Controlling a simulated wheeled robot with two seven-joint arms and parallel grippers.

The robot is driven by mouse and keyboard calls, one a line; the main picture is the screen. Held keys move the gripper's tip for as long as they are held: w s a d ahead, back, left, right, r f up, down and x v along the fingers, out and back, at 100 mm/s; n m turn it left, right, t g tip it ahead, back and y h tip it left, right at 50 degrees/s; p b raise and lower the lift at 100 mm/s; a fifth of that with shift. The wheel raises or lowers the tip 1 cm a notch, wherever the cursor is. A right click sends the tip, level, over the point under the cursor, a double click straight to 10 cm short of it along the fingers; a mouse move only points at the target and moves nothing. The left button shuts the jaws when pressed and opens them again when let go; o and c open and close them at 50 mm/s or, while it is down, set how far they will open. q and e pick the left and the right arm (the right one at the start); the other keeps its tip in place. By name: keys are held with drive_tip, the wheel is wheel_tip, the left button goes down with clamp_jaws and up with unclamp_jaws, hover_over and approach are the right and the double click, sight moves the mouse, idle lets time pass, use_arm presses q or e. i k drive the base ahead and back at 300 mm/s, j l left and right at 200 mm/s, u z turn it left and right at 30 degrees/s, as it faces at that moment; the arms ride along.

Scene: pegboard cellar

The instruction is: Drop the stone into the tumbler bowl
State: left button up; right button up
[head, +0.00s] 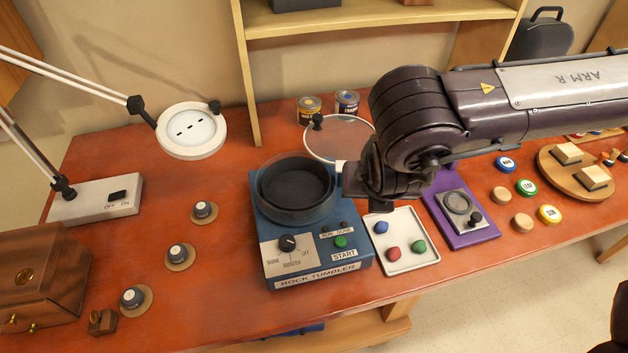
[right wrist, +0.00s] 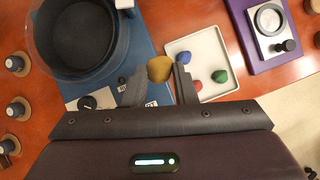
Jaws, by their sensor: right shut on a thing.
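The tumbler bowl (head: 297,188) is a dark, round, open bowl on the blue rock tumbler (head: 318,263); it also shows at upper left in the right wrist view (right wrist: 80,32). My right gripper (right wrist: 159,82) is shut on a yellow-brown stone (right wrist: 159,68). In that view the stone appears right of the bowl, between it and the white tray. In the head view my right gripper (head: 381,207) is beside the bowl's right side, and my arm hides the stone. The bowl's visible inside looks dark and empty. My left gripper is not in view.
A clear round lid (head: 345,140) with a black knob stands behind the bowl. The white tray (head: 412,262) holds blue, red and green stones. A purple board (head: 485,230) lies to the right. A magnifier lamp (head: 191,131) stands left.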

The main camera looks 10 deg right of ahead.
sight(302, 186)
drive_tip(key=l+u, duration=0.1)
drive_tip(key=u, duration=1.35)
drive_tip(key=k+l+u, duration=0.35)
drive_tip(key=k+l, duration=0.45)
